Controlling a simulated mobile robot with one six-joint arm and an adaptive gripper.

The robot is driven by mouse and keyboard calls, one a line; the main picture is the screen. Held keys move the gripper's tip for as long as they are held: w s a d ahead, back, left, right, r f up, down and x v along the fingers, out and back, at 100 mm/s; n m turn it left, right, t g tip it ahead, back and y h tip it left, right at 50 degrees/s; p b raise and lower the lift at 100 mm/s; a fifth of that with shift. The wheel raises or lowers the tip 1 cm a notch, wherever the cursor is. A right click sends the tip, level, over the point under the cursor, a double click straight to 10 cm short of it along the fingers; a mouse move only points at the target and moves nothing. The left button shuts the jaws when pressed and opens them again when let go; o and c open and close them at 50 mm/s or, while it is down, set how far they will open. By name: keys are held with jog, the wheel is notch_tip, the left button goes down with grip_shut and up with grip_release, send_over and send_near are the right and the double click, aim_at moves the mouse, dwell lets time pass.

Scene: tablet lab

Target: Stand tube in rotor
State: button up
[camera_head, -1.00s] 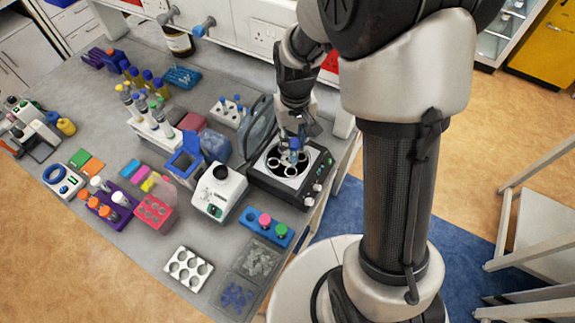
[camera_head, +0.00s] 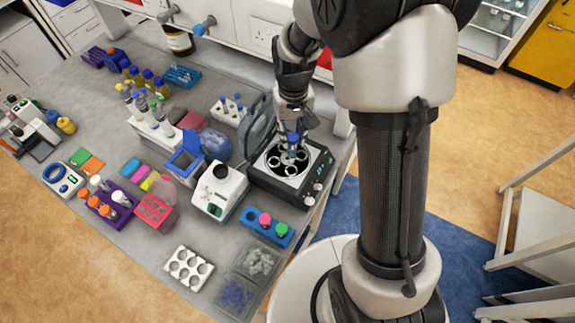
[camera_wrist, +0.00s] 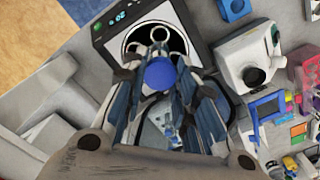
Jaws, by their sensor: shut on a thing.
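The centrifuge (camera_head: 318,172) stands open at the right end of the bench, its lid (camera_head: 258,127) raised on the left. Its rotor (camera_head: 276,160) shows several round holes, and it also shows in the wrist view (camera_wrist: 149,33). My gripper (camera_head: 292,142) points down over the rotor. In the wrist view, my gripper (camera_wrist: 158,82) is shut on a tube with a blue cap (camera_wrist: 160,74). The tube's body below the cap is hidden by the cap and fingers, so I cannot tell whether its tip is inside a hole.
A white vortex mixer (camera_head: 220,192) stands just left of the centrifuge. A blue rack (camera_head: 249,222) with pink-capped and green-capped tubes lies in front. A white tube rack (camera_head: 229,112) stands behind. The centrifuge lid stands close to my gripper.

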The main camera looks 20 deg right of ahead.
aim_at(292, 157)
jog(key=shift+f+b, duration=0.95)
jog(key=shift+f, duration=0.6)
jog(key=shift+f+b, duration=1.4)
jog(key=shift+f, duration=0.55)
jog(key=shift+f, duration=0.1)
jog(key=shift+f+b, duration=0.45)
jog(key=shift+f, duration=0.1)
jog(key=shift+f+b, duration=0.5)
jog(key=shift+f, duration=0.05)
jog(key=shift+f, duration=0.3)
jog(key=shift+f+b, duration=0.9)
